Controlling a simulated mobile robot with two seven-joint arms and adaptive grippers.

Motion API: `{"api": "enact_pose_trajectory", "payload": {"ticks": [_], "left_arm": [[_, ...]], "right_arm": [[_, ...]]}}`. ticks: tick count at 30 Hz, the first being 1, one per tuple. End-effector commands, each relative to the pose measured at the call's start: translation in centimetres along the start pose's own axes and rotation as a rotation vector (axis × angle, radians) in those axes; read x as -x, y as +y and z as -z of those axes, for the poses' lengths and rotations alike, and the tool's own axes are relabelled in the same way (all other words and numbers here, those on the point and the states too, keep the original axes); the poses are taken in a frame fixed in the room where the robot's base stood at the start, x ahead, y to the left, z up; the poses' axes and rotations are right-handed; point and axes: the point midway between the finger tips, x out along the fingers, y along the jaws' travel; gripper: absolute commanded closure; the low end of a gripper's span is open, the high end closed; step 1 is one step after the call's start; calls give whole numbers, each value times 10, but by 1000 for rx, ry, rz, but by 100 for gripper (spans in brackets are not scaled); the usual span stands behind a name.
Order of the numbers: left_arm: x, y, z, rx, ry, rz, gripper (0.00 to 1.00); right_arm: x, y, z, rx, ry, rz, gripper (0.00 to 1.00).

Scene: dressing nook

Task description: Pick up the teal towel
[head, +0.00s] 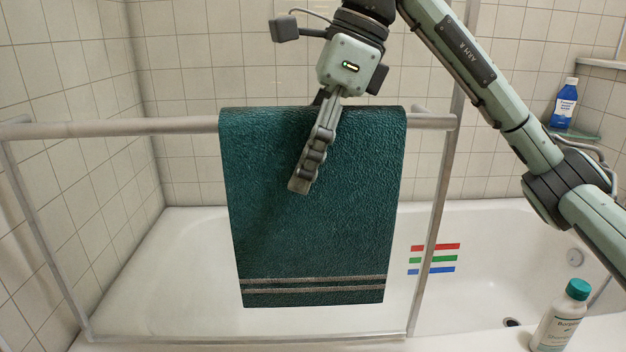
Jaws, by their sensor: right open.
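The teal towel (270,220) hangs folded over a metal rail in the middle of the head view, with two pale stripes near its lower edge. My right gripper (302,182) comes down from above, in front of the upper half of the towel. One finger shows over the towel's front; the other finger is hidden, and I cannot tell whether it is behind the cloth. The jaws are open. I cannot tell whether the visible finger touches the towel. My left gripper is not in view.
The metal rail (110,127) is part of a frame standing at the white bathtub (490,235). A white bottle with a teal cap (560,318) stands at the lower right. A blue bottle (564,105) stands on a corner shelf. Tiled walls lie behind.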

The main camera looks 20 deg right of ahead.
Motion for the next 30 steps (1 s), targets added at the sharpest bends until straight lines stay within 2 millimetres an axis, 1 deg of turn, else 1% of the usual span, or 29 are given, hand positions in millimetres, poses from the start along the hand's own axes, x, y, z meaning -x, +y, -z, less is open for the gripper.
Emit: {"api": "enact_pose_trajectory", "payload": {"ticks": [17,20,30], "left_arm": [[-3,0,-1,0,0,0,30],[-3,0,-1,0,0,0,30],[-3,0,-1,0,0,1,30]], "right_arm": [[-4,0,2,0,0,0,29],[-4,0,2,0,0,0,39],[-4,0,2,0,0,0,81]]}}
